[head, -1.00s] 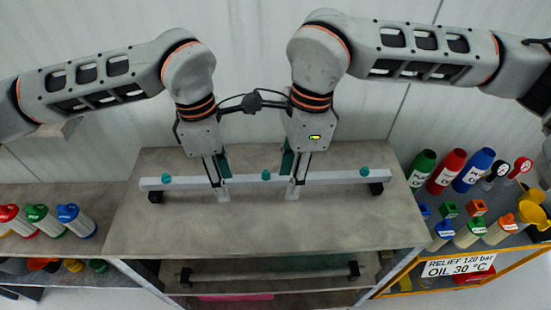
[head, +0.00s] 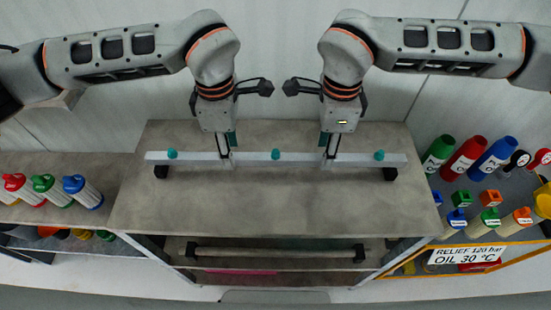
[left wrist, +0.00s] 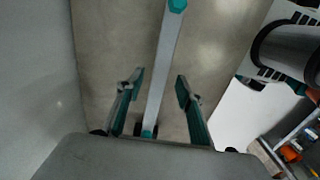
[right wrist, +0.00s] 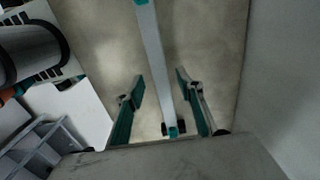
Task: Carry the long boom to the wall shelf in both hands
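The long boom (head: 250,158) is a pale grey bar with teal knobs. It lies left to right on black end blocks on a grey tabletop (head: 270,205) against the wall. My left gripper (head: 225,154) and right gripper (head: 330,155) point down at the boom, either side of its middle knob. In the left wrist view the boom (left wrist: 168,60) runs between the spread fingers (left wrist: 160,84), with gaps at both sides. In the right wrist view the boom (right wrist: 154,50) also runs between spread fingers (right wrist: 160,82). How deep the fingers reach is unclear.
A thin rod with black ends (head: 275,252) lies on a shelf below the tabletop. Coloured bottles (head: 464,160) and small fittings (head: 489,218) stand to the right, above a sign (head: 466,257). Capped cylinders (head: 50,188) lie to the left. The tabletop's front is clear.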

